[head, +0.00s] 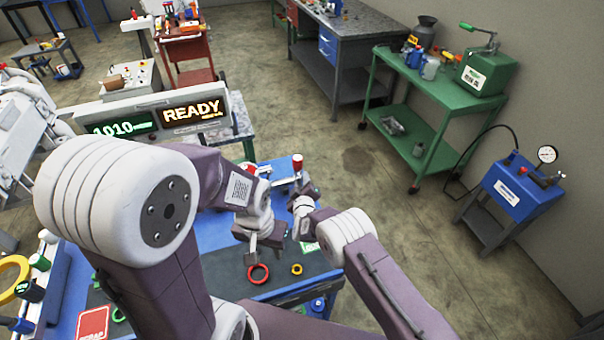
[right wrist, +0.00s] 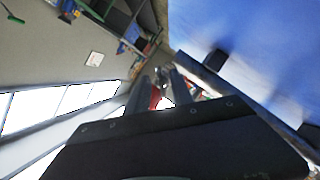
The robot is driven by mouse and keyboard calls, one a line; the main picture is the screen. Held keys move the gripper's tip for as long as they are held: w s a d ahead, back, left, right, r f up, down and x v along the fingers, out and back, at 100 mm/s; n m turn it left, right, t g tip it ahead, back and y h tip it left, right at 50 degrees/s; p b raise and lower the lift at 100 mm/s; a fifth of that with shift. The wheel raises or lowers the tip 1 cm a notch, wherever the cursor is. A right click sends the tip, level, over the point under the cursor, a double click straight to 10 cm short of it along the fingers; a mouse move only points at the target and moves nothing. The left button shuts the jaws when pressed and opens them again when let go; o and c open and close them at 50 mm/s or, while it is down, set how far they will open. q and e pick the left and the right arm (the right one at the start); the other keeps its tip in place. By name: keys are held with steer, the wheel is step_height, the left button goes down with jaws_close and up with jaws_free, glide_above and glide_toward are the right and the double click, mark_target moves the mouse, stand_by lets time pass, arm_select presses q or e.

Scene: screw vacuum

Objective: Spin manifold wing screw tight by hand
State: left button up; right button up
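A red-topped part (head: 297,163) stands upright at the far edge of the blue workbench; I cannot tell whether it is the wing screw. My right gripper (head: 306,190) is beside and just in front of it. In the right wrist view its two fingers (right wrist: 162,92) stand apart, with something red (right wrist: 155,97) showing between them or beyond them. My left gripper (head: 256,248) points down over the dark mat, above a red ring (head: 258,274). Its fingertips are small and partly hidden. The manifold's body is mostly hidden behind my arms.
A yellow ring (head: 297,269) lies on the mat (head: 225,268). A display (head: 160,115) reads 1010 and READY behind the bench. A green cart (head: 440,92) and a blue box with a gauge (head: 520,188) stand at the right. The floor between is clear.

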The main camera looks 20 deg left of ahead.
steer(key=shift+w+a+f, duration=0.15)
steer(key=shift+w+f, duration=0.1)
steer(key=shift+w, duration=0.25)
jaws_close()
steer(key=m+g+y+b, duration=0.1)
steer(key=m+b, duration=0.1)
steer(key=m, duration=0.1)
steer(key=shift+f+g+b, duration=0.15)
steer(key=shift+g+b, duration=0.15)
steer(key=m+g+y+b, duration=0.1)
steer(key=m+y+b, duration=0.1)
steer(key=m+b, duration=0.1)
steer(key=shift+b, duration=0.3)
steer(key=shift+m+g+y+b, duration=0.5)
steer(key=shift+m+b, duration=0.05)
steer(key=shift+m, duration=0.35)
steer(key=shift+m+g+y, duration=0.4)
steer(key=shift+m+y, duration=0.2)
steer(key=shift+m, duration=0.5)
